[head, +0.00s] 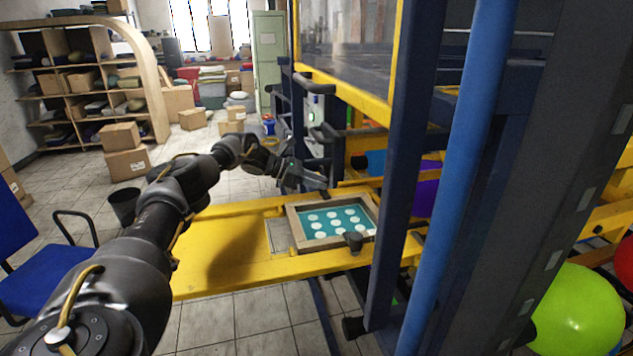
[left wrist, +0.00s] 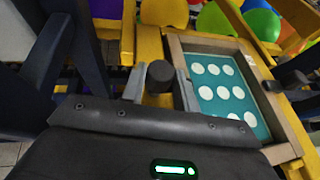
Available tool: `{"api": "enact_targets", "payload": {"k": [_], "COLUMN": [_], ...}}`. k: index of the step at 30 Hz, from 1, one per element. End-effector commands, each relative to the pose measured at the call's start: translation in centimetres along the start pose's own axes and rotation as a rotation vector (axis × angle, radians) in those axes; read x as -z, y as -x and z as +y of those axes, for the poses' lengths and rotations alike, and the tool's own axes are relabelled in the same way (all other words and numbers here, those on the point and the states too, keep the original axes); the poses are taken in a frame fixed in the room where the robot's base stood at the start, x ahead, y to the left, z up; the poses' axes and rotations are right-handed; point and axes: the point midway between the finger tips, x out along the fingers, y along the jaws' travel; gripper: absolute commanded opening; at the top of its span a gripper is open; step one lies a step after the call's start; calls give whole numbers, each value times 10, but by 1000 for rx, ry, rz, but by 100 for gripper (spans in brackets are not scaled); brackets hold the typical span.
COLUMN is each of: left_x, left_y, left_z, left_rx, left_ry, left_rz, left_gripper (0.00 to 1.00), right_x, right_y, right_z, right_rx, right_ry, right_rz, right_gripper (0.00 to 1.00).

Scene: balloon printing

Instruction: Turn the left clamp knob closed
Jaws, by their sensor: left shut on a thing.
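The wood-framed screen (head: 291,228) with a teal mesh and white dots lies on the yellow printing table (head: 215,255). It also shows in the left wrist view (left wrist: 287,140). My left gripper (head: 318,183) is at the frame's far edge. In the left wrist view its two grey fingers (left wrist: 160,88) are on either side of a dark round clamp knob (left wrist: 160,72), shut on it. In the head view this knob is hidden by the gripper. A second dark knob (head: 353,240) sits at the near edge of the frame, untouched. My right gripper is not in view.
Blue machine posts (head: 462,180) and a yellow-framed clear panel (head: 350,45) stand close on the right. Coloured balloons (head: 575,310) lie beyond the posts. A blue chair (head: 55,275) and a dark bin (head: 124,205) stand left of the table.

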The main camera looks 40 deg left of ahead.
Motion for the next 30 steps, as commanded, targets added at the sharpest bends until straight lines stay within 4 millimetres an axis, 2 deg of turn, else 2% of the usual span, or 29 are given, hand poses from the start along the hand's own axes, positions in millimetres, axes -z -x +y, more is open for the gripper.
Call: {"api": "enact_targets", "payload": {"k": [1,2,6,17,20,30], "left_x": [3,3,2,2,3,2], "left_y": [-2,-2,-1,4,16,83], "left_z": [-2,-2,-1,0,0,0], "left_rx": [5,5,4,0,-1,-1], "left_ry": [4,4,3,1,1,2], "left_rz": [5,5,4,2,2,2], "left_gripper": [8,33,51,52,52,52], "right_x": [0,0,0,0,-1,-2], "right_y": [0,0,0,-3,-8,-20], "right_z": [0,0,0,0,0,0], "right_rx": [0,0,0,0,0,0], "right_ry": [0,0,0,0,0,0], "right_rz": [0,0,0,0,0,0], "right_gripper": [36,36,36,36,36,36]}}
